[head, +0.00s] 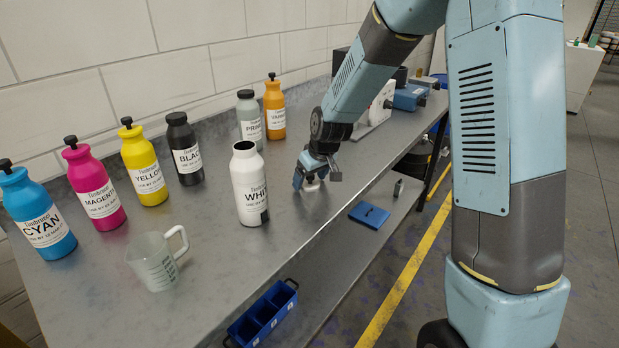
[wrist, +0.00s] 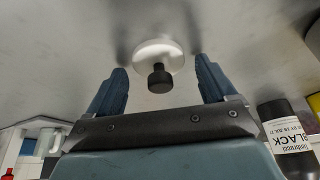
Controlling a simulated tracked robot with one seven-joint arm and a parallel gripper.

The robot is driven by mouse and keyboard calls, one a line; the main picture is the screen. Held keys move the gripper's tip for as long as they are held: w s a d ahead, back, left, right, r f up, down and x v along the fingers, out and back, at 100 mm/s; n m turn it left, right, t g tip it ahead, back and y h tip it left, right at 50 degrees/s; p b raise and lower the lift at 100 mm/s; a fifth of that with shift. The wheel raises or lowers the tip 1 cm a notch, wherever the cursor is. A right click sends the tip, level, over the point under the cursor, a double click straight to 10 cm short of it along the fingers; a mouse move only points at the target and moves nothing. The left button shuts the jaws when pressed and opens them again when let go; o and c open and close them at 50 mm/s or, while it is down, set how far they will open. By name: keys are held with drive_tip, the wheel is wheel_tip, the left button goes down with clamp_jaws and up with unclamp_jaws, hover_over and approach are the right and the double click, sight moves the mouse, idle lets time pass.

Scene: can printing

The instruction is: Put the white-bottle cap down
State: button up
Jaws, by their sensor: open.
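The white-bottle cap (wrist: 159,60) is a white disc with a black knob, lying on the grey bench top. In the head view the cap (head: 311,187) shows as a small white patch under my gripper. My gripper (wrist: 160,80) is open, with one blue finger on each side of the cap and a gap to it on both sides. In the head view my gripper (head: 312,178) points down at the bench. The white bottle (head: 249,185) stands upright and uncapped to the left of my gripper.
On the bench (head: 215,262) stand capped cyan (head: 38,215), magenta (head: 95,190), yellow (head: 142,165), black (head: 185,150), primer (head: 250,120) and orange (head: 274,108) bottles. A clear measuring jug (head: 153,262) stands front left. A blue tray (head: 264,312) is on the lower shelf.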

drive_tip(key=v, duration=1.2)
drive_tip(key=s+d+r+m+t+h, duration=0.1)
drive_tip(key=s+d+r+m+h, duration=0.15)
drive_tip(key=s+d+r, duration=0.85)
drive_tip(key=s+d+r+m, duration=0.1)
drive_tip(key=s+d+m, duration=0.1)
drive_tip(key=s, duration=0.6)
drive_tip(key=s+d+r+m+t, duration=0.1)
drive_tip(key=s+d, duration=0.3)
drive_tip(key=s, duration=0.4)
drive_tip(key=shift+s+d+m, duration=0.15)
drive_tip(key=shift+m, duration=0.6)
drive_tip(key=shift+c, duration=0.4)
